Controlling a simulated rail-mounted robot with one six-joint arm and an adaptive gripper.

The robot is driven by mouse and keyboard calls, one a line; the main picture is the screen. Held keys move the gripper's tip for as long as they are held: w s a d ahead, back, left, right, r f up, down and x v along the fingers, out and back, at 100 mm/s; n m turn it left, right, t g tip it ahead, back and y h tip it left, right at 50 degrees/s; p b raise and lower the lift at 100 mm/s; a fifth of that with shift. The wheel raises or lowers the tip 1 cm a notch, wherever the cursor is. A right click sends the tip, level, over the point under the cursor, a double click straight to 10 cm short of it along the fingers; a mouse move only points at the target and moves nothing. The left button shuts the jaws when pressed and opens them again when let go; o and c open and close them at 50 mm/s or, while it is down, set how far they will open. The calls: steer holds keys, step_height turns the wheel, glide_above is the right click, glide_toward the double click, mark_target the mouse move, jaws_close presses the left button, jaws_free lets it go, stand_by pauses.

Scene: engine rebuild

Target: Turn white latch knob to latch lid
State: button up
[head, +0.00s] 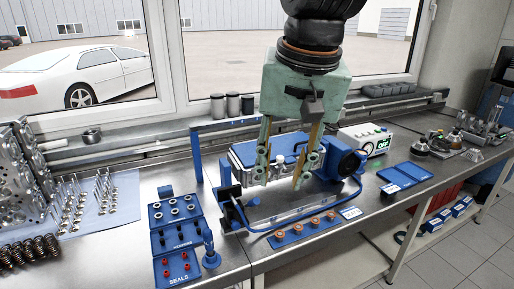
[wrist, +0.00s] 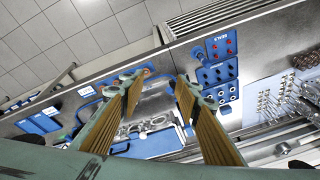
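My gripper (head: 281,184) hangs over the blue machine in the middle of the bench, its two fingers apart with nothing visible between them. It also shows open in the wrist view (wrist: 156,80). The blue lid (head: 243,152) with a pale rim lies behind the fingers in the head view. In the wrist view the lid (wrist: 153,144) shows between the fingers. A small white part (head: 299,147), perhaps the latch knob, shows by the lid, partly hidden by the fingers. I cannot tell how it is turned.
A blue frame (head: 196,155) stands around the machine. A black round part (head: 350,163) is at its right. A strip of copper rings (head: 298,229) lies in front. A blue seals tray (head: 175,235) is left, and a white box marked OFF (head: 366,139) is right.

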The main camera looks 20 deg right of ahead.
steer(key=w+d+r+m+g+p, duration=0.1)
steer(key=w+d+r+m+p, duration=0.15)
steer(key=w, duration=0.45)
steer(key=w+d+r+m+p, duration=0.1)
steer(key=w+d+m+p, duration=0.25)
steer(key=w, duration=0.45)
steer(key=m+g+p, duration=0.1)
steer(key=m+p, duration=0.5)
steer(key=p, duration=0.2)
glide_above(280, 157)
steer(key=s, duration=0.1)
steer(key=shift+s+f, duration=0.15)
steer(key=shift+f, duration=2.15)
steer(key=shift+f, duration=0.15)
steer(key=shift+w+f, duration=0.2)
steer(key=shift+f, duration=2.05)
steer(key=shift+w+f, duration=0.15)
steer(key=shift+f, duration=2.1)
steer(key=shift+w+f, duration=0.2)
steer(key=shift+f, duration=2.05)
steer(key=shift+c, duration=0.7)
steer(key=c, duration=0.7)
